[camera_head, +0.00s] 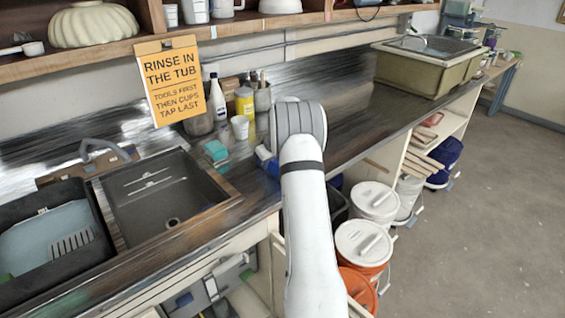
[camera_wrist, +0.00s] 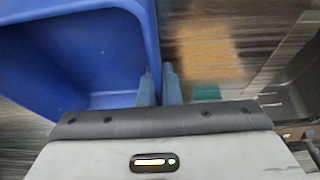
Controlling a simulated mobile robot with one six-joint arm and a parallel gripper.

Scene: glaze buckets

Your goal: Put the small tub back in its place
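The small blue tub (camera_wrist: 75,50) fills the left of the wrist view, with its open inside showing. My gripper (camera_wrist: 160,88) has one finger inside the tub and one outside, and its blue-grey fingertips close on the tub's wall with no clear gap. In the head view my arm hides most of the tub; a blue piece of it (camera_head: 267,161) shows beside the wrist, over the counter. The tub's underside is hidden, so I cannot tell whether it touches the counter.
A teal sponge (camera_head: 215,150), white cup (camera_head: 240,127) and bottles stand behind on the counter (camera_head: 345,135). A sink (camera_head: 160,190) and a black basin (camera_head: 45,250) lie left. A beige basin (camera_head: 425,68) stands far right. Lidded buckets (camera_head: 362,243) stand below the counter.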

